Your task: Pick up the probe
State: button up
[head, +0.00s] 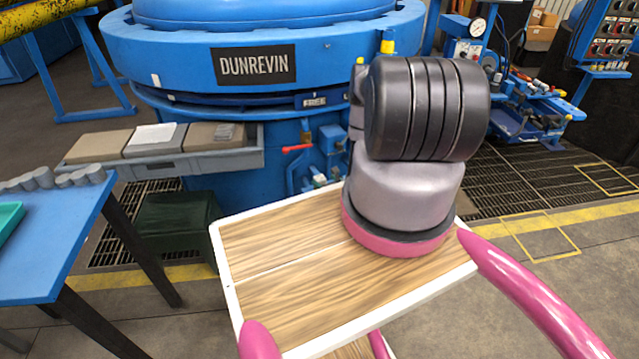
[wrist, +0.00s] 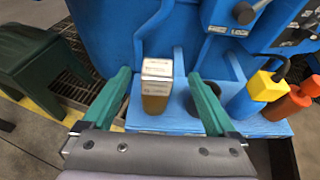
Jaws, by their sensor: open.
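My gripper (wrist: 158,76) shows in the wrist view with its two green fingers spread wide and nothing held between them. A small upright item with a white printed top and an amber-brown lower part (wrist: 156,85) stands on a blue ledge (wrist: 177,122), in line with the gap between the fingers. The fingers look apart from it. To the right is a blue cylinder with a yellow top (wrist: 262,88), with orange pieces (wrist: 290,103) beside it. I cannot tell for sure which of these is the probe. In the head view my arm hides my gripper.
The blue furnace (head: 253,66) marked DUNREVIN stands ahead. A grey tray (head: 195,165) sticks out at its left, above a dark green box (head: 175,222). A blue table (head: 45,240) is at the left. Floor at the right (head: 590,260) is clear.

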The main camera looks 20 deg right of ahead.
aim_at(321, 179)
jog(key=x, duration=0.5)
jog(key=shift+s+a+f, duration=0.1)
jog(key=shift+a+f, duration=0.05)
jog(key=shift+f, duration=0.05)
grip_shut()
jog(key=shift+r, duration=0.1)
